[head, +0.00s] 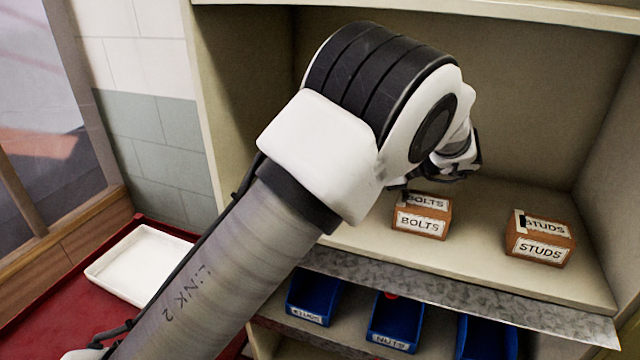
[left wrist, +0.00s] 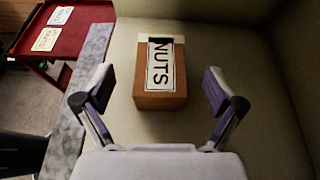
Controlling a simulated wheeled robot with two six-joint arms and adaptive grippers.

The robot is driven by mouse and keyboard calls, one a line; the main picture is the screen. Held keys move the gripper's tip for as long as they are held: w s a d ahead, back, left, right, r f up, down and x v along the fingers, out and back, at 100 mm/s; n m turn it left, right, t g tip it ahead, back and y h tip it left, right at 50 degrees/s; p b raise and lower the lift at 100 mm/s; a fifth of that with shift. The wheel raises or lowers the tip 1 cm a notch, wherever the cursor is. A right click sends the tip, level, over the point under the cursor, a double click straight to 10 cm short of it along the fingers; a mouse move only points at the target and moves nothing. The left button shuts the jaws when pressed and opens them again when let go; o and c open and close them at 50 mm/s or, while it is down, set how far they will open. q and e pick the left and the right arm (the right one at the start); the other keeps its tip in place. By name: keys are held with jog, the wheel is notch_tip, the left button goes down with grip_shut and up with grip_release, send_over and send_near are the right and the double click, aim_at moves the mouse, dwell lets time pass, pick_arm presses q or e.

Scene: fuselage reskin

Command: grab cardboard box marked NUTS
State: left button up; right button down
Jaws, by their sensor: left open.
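The cardboard box marked NUTS (left wrist: 160,88) sits on the shelf in the left wrist view, its white label facing up. My left gripper (left wrist: 157,90) is open, with one finger on each side of the box and a gap between each finger and the box. In the head view my left arm reaches into the shelf, and its gripper (head: 456,160) is mostly hidden behind the wrist. The NUTS box is hidden behind my arm there. My right gripper is not in view.
Cardboard boxes marked BOLTS (head: 421,218) and STUDS (head: 540,239) stand on the same shelf (head: 480,270). Blue bins, one marked NUTS (head: 395,325), sit below its metal edge. A white tray (head: 140,263) lies on a red surface (head: 40,300) at left.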

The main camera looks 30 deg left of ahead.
pick_arm(q)
jog(key=p+x, duration=0.2)
jog(key=shift+s+a, duration=0.2)
jog(key=shift+s, duration=0.05)
jog(key=shift+w+a+f+p, duration=0.2)
jog(key=shift+a+f+p, duration=0.2)
jog(key=shift+a+f, duration=0.55)
jog(key=shift+a, duration=0.1)
jog(key=shift+s, duration=0.2)
jog(key=shift+s+r, duration=0.1)
jog(key=c, duration=1.7)
jog(key=shift+o, duration=0.2)
jog(key=shift+r, duration=0.1)
